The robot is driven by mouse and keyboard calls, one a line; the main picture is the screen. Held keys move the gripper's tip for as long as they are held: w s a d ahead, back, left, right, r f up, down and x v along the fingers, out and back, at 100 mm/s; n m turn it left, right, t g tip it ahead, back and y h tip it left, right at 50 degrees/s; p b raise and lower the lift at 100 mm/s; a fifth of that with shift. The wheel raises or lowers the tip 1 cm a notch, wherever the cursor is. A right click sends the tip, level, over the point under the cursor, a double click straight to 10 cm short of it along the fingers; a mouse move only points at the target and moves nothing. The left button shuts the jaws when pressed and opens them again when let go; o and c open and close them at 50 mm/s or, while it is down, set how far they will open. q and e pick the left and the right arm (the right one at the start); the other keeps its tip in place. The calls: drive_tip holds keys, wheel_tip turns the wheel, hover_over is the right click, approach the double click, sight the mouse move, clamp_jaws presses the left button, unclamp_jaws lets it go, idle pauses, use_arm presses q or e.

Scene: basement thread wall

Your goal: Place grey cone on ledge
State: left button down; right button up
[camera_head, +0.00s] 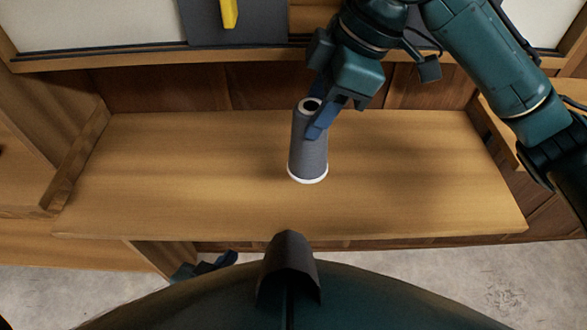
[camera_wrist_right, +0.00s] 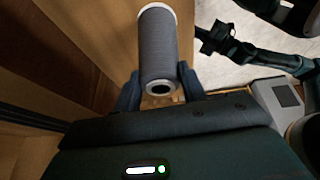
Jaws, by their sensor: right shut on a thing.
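The grey cone (camera_head: 309,145) is a tapered thread spool with a white rim at its lower, wider end and a dark hole in its narrow top. My right gripper (camera_head: 317,108) is shut on it near the narrow end. The cone is over the middle of the wooden ledge (camera_head: 180,170); I cannot tell whether its base touches. In the right wrist view the cone (camera_wrist_right: 158,48) sits between the two blue fingers. My left gripper (camera_head: 206,266) is low, in front of and below the ledge's front edge, partly hidden by my body; its jaw state is unclear.
A wooden side piece (camera_head: 78,160) bounds the ledge at left. Brown panels (camera_head: 160,90) stand behind it, with a dark grey panel and a yellow object (camera_head: 229,12) above. The ledge is bare on both sides of the cone. Grey floor (camera_head: 420,275) lies in front.

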wheel_tip(320, 180, down, 8)
drive_tip(key=shift+b, duration=0.3)
drive_tip(key=shift+f, duration=0.1)
drive_tip(key=o, duration=1.1)
drive_tip(key=shift+f, duration=0.1)
drive_tip(key=shift+c, duration=0.2)
drive_tip(key=v, duration=1.2)
drive_tip(key=shift+p, duration=0.45)
drive_tip(key=shift+d, duration=0.1)
